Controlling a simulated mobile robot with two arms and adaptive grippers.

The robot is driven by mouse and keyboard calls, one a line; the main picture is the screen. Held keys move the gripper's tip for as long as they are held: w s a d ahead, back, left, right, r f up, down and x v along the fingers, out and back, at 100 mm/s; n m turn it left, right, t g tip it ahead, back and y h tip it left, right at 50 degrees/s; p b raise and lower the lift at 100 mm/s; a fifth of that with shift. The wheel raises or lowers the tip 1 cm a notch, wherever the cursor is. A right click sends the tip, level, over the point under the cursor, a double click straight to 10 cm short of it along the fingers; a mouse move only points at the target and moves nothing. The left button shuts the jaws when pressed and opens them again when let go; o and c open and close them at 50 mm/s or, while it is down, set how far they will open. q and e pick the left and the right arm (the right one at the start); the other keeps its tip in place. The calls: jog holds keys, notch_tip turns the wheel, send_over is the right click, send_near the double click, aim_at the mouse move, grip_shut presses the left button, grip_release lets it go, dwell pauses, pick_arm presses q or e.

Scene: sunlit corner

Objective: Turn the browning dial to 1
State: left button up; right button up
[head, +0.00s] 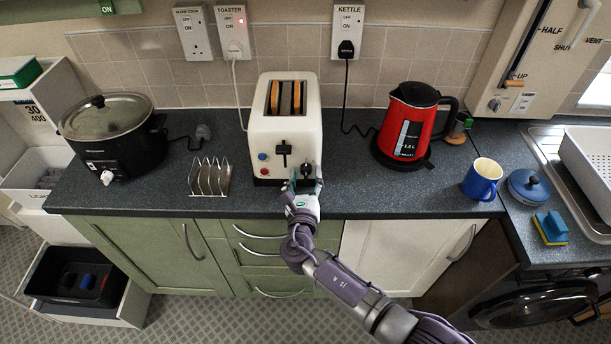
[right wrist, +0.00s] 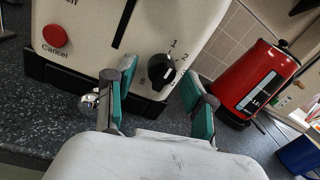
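The cream toaster (head: 265,125) stands on the worktop with two slices of bread in its slots. Its black browning dial (right wrist: 160,73) is low on the front, at the right; the digits 1 and 2 show above it, and a 6 seems to show at its lower left. I cannot tell for sure which digit the dial points to. My right gripper (head: 306,183) is open in front of the dial. In the right wrist view its green-padded fingers (right wrist: 157,97) are apart, with the dial between and beyond them, apparently untouched. My left gripper is out of view.
A red cancel button (right wrist: 56,36) and a lever slot are left of the dial. A red kettle (head: 408,130) and blue mug (head: 482,180) stand to the right. A toast rack (head: 210,177) and black slow cooker (head: 118,140) are to the left.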

jog(key=shift+r, duration=0.1)
jog(key=s, duration=1.2)
jog(key=shift+a, duration=0.3)
